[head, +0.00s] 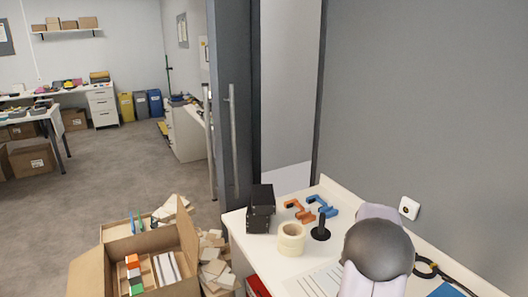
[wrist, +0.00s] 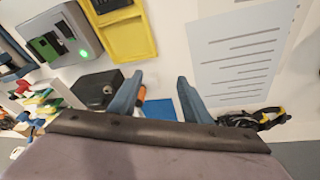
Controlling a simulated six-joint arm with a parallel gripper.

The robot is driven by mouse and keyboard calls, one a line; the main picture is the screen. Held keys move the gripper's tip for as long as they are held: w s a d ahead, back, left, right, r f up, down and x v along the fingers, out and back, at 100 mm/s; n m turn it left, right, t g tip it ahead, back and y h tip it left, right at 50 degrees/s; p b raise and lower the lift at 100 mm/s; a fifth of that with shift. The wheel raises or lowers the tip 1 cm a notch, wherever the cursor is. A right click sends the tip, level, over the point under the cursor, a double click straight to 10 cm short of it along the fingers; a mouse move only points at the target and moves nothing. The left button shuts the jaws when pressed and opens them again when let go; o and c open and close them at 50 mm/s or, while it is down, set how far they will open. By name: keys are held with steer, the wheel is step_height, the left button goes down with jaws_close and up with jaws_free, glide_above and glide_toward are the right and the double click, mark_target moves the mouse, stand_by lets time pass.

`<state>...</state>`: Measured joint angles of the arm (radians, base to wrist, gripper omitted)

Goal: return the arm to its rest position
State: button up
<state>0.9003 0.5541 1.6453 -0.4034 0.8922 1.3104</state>
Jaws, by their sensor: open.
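My gripper (wrist: 159,88) shows in the wrist view with two blue-grey fingers spread apart and nothing held between them. Beyond the fingers are a small orange object and a flat blue item (wrist: 160,109). In the head view, part of my arm (head: 377,250), with a dark rounded joint and pale links, stands over the white worktable (head: 262,272) at the lower right. The gripper's fingers cannot be made out in the head view.
The table holds tape rolls (head: 291,239), a black device (head: 260,208), orange (head: 298,210) and blue clamps (head: 322,206), a black stand and a cable. An open carton (head: 105,271) stands left. The wrist view shows a yellow tray (wrist: 144,40) and a printed sheet (wrist: 235,55).

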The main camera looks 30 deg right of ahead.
steer(key=w+a+r+n+t+p, duration=0.15)
steer(key=a+n, duration=0.25)
steer(key=a, duration=0.4)
steer(key=w+a+r+n+y+b, duration=0.1)
steer(key=w+a+n, duration=0.2)
steer(key=a, duration=0.4)
steer(key=w+a+r+n+p, duration=0.15)
steer(key=a+n, duration=0.25)
steer(key=a, duration=0.4)
steer(key=s+a+n, duration=0.2)
steer(key=a+n, duration=0.2)
steer(key=a, duration=0.2)
steer(key=s+a+n+y, duration=0.1)
steer(key=s+a+n, duration=0.2)
steer(key=a, duration=0.3)
steer(key=s+a+f+n+y, duration=0.1)
steer(key=s+a+n, duration=0.1)
steer(key=a+n, duration=0.2)
steer(key=a+p, duration=0.1)
steer(key=a, duration=0.2)
steer(key=shift+s+n+t, duration=0.25)
steer(key=shift+n+t, duration=0.05)
steer(key=shift+t, duration=0.05)
steer(key=shift+f, duration=0.1)
